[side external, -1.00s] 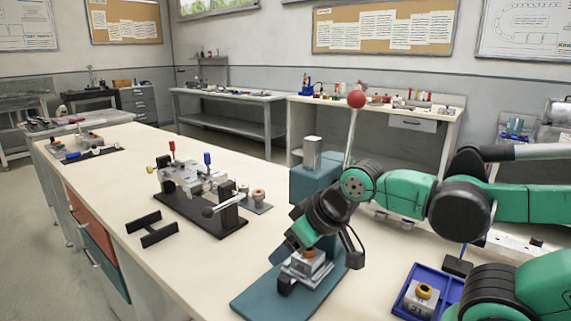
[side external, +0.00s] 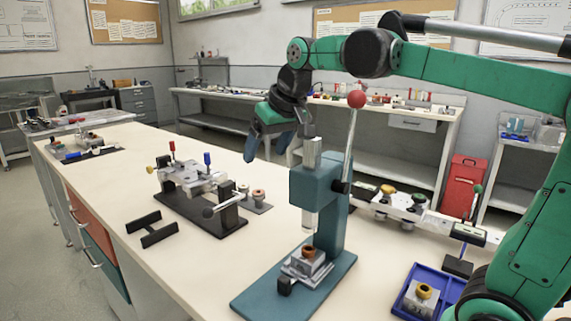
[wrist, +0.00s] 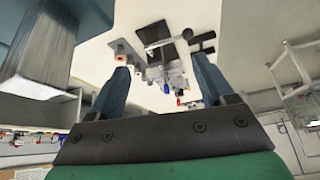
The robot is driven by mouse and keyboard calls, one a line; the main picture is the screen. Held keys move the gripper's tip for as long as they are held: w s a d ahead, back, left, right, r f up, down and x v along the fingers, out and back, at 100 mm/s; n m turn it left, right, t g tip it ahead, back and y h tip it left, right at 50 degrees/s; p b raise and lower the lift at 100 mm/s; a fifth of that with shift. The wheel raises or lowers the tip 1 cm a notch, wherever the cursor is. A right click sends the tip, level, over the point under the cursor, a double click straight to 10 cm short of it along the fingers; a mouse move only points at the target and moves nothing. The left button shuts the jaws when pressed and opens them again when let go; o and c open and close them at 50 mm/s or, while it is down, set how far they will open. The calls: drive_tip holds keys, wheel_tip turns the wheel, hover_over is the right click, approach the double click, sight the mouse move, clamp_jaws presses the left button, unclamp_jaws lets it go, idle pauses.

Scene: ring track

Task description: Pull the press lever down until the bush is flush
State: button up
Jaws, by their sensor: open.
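The teal press (side external: 320,187) stands on its base plate at the front of the bench. Its lever (side external: 351,135) points up, with a red ball knob (side external: 356,99) on top. The copper bush (side external: 309,253) sits in a grey block (side external: 305,268) under the ram (side external: 309,216), standing proud of the block, with the ram above it. My gripper (side external: 267,148) is in the air behind and left of the press's top, away from the knob, fingers pointing down. In the wrist view the open gripper (wrist: 160,75) has nothing between its fingers; the knob does not show there.
A clamp fixture (side external: 190,180) with red and blue handles and a black stand (side external: 151,229) are left of the press. A blue tray (side external: 432,282) with a bushed block is at right. Another fixture (side external: 405,205) lies behind.

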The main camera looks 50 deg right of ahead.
sight(354, 109)
drive_tip(key=s+d+r+m, duration=0.2)
drive_tip(key=s+d+r, duration=0.1)
drive_tip(key=d+r, duration=0.1)
drive_tip(key=s+d+r+m+g, duration=0.1)
drive_tip(key=s+d+r+m, duration=0.2)
drive_tip(key=d+r, duration=0.1)
drive_tip(key=s+d+r+m+h, duration=0.1)
drive_tip(key=s+d+r+m, duration=0.2)
drive_tip(key=d+r, duration=0.1)
drive_tip(key=shift+d, duration=0.25)
drive_tip(key=m, duration=0.1)
drive_tip(key=s+m+g, duration=0.1)
drive_tip(key=shift+a+f+m+y, duration=0.1)
drive_tip(key=shift+f+m+y, duration=0.05)
drive_tip(key=shift+m+y, duration=0.25)
drive_tip(key=m, duration=0.1)
drive_tip(key=f+m+g+y, duration=0.1)
drive_tip(key=shift+s+a+m+g, duration=0.3)
drive_tip(key=shift+s+a+m, duration=0.05)
drive_tip(key=shift+a+m, duration=0.05)
drive_tip(key=shift+w+a+f, duration=0.1)
drive_tip(key=shift+w+f, duration=0.05)
drive_tip(key=shift+f, duration=0.75)
drive_tip(key=shift+w+d+f, duration=0.1)
drive_tip(key=shift+w+f, duration=0.1)
drive_tip(key=shift+f, duration=0.65)
drive_tip(key=shift+w+a+f, duration=0.1)
drive_tip(key=shift+w+f, duration=0.05)
drive_tip(key=shift+f, duration=0.75)
clamp_jaws()
